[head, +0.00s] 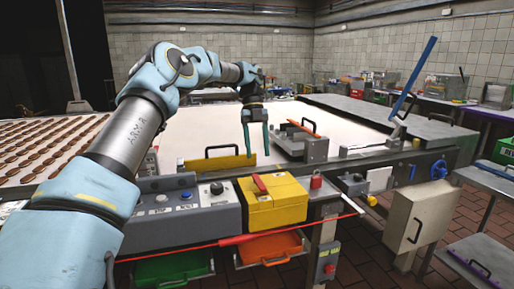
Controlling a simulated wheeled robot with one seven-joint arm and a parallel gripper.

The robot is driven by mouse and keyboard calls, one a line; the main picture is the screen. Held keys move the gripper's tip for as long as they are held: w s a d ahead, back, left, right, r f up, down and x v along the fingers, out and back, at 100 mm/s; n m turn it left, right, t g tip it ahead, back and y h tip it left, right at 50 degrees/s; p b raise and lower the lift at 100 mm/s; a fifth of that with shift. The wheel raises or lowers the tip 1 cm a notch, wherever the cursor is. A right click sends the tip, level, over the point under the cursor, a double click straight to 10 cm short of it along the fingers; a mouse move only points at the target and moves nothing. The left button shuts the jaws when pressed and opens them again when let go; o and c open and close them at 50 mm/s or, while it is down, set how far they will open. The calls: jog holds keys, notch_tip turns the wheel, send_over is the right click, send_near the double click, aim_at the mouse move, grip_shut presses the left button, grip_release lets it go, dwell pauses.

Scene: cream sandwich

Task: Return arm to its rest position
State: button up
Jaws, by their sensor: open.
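My gripper (255,138) hangs at the end of my arm in the middle of the head view. Its two teal fingers point down and stand apart, with nothing between them. It is over the near side of the white conveyor surface (340,131). My arm reaches up from the lower left, bends at a high elbow and comes down to the gripper. A grey metal fixture with an orange bar (303,129) stands just to the right.
A yellow box (272,203) and a grey control panel (186,208) line the front edge. Brown oval pieces (45,142) lie in rows at left. A blue-handled lever (414,78) rises at right.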

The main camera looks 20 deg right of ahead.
jog(key=shift+v, duration=0.8)
jog(key=shift+a, duration=0.1)
jog(key=s+a+f+n+t, duration=0.2)
jog(key=a+n, duration=0.8)
jog(key=s+a+f+n+t, duration=0.2)
jog(key=s+a+n, duration=0.1)
jog(key=a+n, duration=0.7)
jog(key=s+a+f+n+t, duration=0.1)
jog(key=s+a+n, duration=0.5)
jog(key=a+n, duration=0.2)
jog(key=s+a+f+n+t, duration=0.1)
jog(key=s+a+f+n, duration=0.1)
jog(key=s+a+n, duration=0.5)
jog(key=a+n, duration=0.1)
jog(key=a, duration=0.2)
jog(key=shift+f+n+h, duration=0.3)
jog(key=shift+f+h, duration=0.05)
jog(key=shift+h, duration=0.05)
